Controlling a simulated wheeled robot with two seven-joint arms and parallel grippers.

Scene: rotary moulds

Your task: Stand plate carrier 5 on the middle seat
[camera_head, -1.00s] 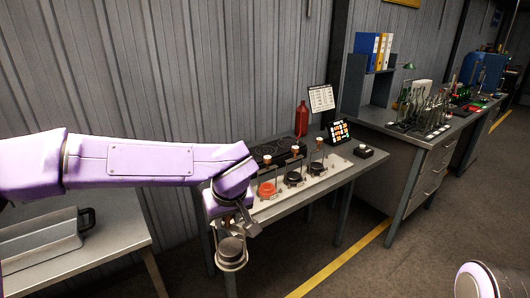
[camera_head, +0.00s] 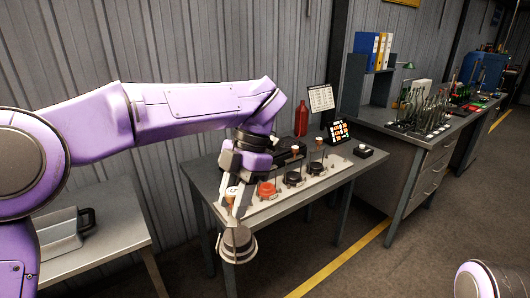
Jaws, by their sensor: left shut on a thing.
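My left gripper (camera_head: 236,208) points down at the front left of the table and is shut on the plate carrier (camera_head: 238,243), by its upper part. The carrier is a grey round body in a thin pale frame, hanging in front of the table edge, apart from the seats. Its number cannot be read. A pale strip on the table bears a row of round seats: a red one (camera_head: 266,190), a black middle one (camera_head: 293,178) and another black one (camera_head: 316,168). An orange and white knob (camera_head: 231,194) shows beside the fingers; what it belongs to is unclear. My right gripper is out of view.
Thin posts with orange-topped knobs (camera_head: 295,150) stand behind the seats. A grey bench (camera_head: 402,142) is at right, and a lower table (camera_head: 115,235) at left.

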